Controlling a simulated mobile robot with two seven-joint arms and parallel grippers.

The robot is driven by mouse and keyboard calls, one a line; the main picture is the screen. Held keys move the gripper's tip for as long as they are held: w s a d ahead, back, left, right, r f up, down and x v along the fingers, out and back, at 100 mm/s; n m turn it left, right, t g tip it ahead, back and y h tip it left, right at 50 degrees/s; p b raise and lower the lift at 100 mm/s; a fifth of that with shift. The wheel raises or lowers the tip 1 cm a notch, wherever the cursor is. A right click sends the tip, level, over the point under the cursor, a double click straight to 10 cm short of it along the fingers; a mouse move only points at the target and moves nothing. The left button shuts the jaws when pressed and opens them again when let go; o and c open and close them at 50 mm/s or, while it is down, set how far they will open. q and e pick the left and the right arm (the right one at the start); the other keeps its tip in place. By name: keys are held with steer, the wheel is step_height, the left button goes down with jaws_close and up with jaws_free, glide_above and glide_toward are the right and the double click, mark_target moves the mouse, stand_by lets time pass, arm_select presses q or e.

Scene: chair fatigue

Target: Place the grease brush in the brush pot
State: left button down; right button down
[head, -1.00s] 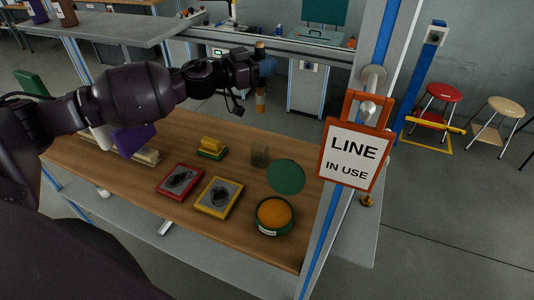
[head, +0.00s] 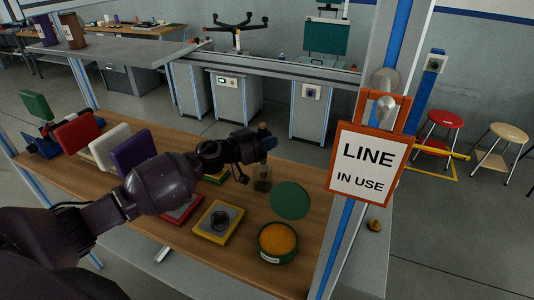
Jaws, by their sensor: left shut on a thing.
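My left gripper (head: 266,146) is shut on the grease brush (head: 262,127), which hangs upright with its handle top showing above the fingers. My right gripper is not in view.
A yellow-framed pad (head: 218,222) is nearer me. Red, white and purple panels stand at left. An orange-framed sign (head: 368,162) hangs at right.

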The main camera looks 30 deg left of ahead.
arm_select(q)
step_height(320, 180, down, 4)
steer(key=shift+r+b, duration=0.1)
steer(key=shift+b, duration=0.5)
steer(key=c, duration=0.9)
jaws_free()
steer(key=shift+c, duration=0.2)
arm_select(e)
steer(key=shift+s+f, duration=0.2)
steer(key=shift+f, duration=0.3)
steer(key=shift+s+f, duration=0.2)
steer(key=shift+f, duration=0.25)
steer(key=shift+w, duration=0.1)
